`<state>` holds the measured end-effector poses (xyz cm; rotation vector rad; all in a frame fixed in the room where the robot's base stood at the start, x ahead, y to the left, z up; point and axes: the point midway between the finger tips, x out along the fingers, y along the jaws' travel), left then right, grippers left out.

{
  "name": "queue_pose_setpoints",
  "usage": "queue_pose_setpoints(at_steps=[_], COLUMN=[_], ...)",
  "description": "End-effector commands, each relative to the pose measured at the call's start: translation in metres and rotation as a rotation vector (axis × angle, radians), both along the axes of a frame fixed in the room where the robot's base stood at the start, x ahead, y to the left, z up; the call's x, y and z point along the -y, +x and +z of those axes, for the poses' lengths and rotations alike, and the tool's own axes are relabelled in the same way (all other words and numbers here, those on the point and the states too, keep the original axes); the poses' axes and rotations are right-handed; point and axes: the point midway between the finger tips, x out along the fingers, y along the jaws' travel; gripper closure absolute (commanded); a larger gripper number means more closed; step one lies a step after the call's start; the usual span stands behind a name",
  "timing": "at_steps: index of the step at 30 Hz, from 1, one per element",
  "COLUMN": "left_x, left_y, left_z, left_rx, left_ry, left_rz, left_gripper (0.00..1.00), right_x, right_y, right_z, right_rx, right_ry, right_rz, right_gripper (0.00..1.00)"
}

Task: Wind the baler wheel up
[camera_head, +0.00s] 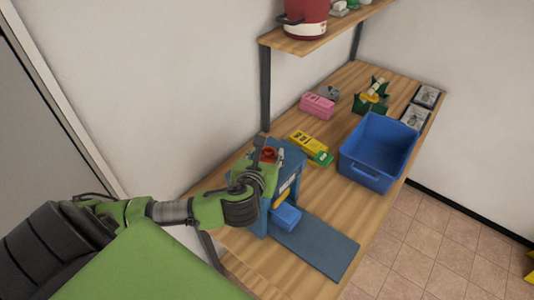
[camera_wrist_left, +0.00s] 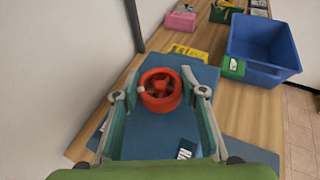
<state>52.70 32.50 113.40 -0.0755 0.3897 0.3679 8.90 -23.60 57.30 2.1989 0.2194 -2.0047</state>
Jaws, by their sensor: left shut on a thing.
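The blue baler (camera_head: 293,160) stands on the wooden table, with a smaller blue block (camera_head: 286,217) at its front. Its red wheel (camera_head: 269,154) is on top, partly hidden by my gripper in the head view. The wheel shows whole in the left wrist view (camera_wrist_left: 160,90), a round spoked rim between my two fingers. My left gripper (camera_head: 265,163) is over the baler's top, shut on the wheel with one finger on each side; it also shows in the left wrist view (camera_wrist_left: 160,97). My right gripper is not in view.
A blue mat (camera_head: 322,250) lies before the baler. Behind it are a yellow and green box (camera_head: 311,147), a blue bin (camera_head: 367,168) and a pink box (camera_head: 317,106). A shelf (camera_head: 328,38) holding a red pot (camera_head: 304,20) overhangs the table's back, near the wall.

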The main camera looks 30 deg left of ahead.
Motion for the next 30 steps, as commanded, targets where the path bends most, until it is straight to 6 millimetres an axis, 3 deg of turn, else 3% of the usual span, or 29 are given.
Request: queue_pose_setpoints(at_steps=[17, 18, 20, 30], left_x=[-0.0011, -0.0012, -0.0011, -0.0002], left_y=[0.0012, 0.0013, 0.0012, -0.0006], left_z=[0.0025, 0.0026, 0.0024, 0.0013], left_rx=[0.006, 0.006, 0.006, 0.002], left_ry=[0.004, 0.003, 0.003, 0.002], left_rz=[0.036, 0.035, 0.035, 0.034], left_gripper=[0.83, 0.56, 0.44, 0.44], right_x=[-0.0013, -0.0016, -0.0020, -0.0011], right_y=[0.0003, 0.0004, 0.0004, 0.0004], right_z=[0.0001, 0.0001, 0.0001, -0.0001], right_rx=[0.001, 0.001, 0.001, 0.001], right_ry=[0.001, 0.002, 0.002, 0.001], right_rz=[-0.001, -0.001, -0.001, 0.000], right_gripper=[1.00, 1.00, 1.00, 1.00])
